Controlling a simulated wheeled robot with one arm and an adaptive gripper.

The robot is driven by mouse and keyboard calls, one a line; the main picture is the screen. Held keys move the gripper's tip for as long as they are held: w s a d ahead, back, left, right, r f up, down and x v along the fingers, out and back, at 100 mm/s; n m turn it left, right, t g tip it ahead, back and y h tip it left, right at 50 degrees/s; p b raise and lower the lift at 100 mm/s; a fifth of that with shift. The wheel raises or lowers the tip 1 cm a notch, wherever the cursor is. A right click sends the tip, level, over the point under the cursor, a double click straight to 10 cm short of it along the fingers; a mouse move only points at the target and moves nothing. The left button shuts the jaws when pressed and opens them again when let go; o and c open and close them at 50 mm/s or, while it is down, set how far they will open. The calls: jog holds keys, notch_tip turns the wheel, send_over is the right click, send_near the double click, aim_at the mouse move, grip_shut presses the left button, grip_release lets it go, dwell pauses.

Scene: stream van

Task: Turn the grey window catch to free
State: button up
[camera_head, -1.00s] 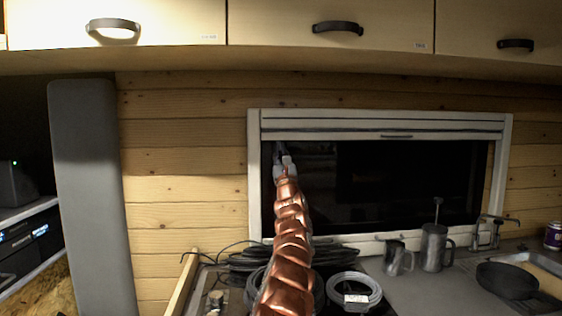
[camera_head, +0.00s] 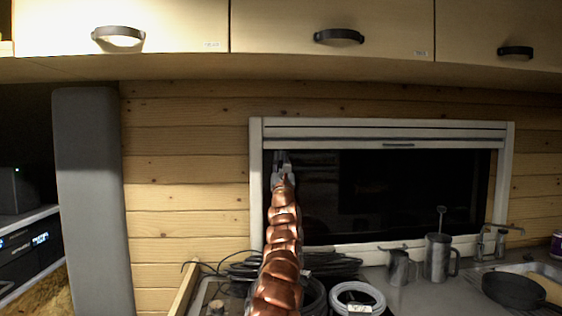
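The window (camera_head: 400,190) has a pale frame (camera_head: 256,190) and dark glass. My gripper (camera_head: 281,158) is at the upper left of the window, in front of the dark glass just right of the left frame post and under the top rail. Its fingers point up and away from me and look small and dark, so I cannot tell how far apart they are. I cannot make out the grey catch; it may be hidden behind my gripper or too small to see. I cannot tell whether the gripper touches anything.
Cupboards (camera_head: 330,25) with dark handles hang above the window. Below it are black cable coils, a white cable coil (camera_head: 357,298), metal mugs (camera_head: 437,258), a tap (camera_head: 490,240) and a black pan (camera_head: 513,290). A grey padded panel (camera_head: 92,200) stands at the left.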

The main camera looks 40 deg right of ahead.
jog(key=shift+o, duration=0.3)
jog(key=shift+s, duration=0.15)
jog(key=shift+s+a+f, duration=0.2)
jog(key=shift+s+f, duration=0.05)
jog(key=shift+s, duration=0.05)
jog(key=shift+v, duration=0.8)
jog(key=shift+s+f, duration=0.4)
jog(key=shift+s, duration=0.2)
jog(key=shift+s+a, duration=0.2)
jog(key=shift+s, duration=0.05)
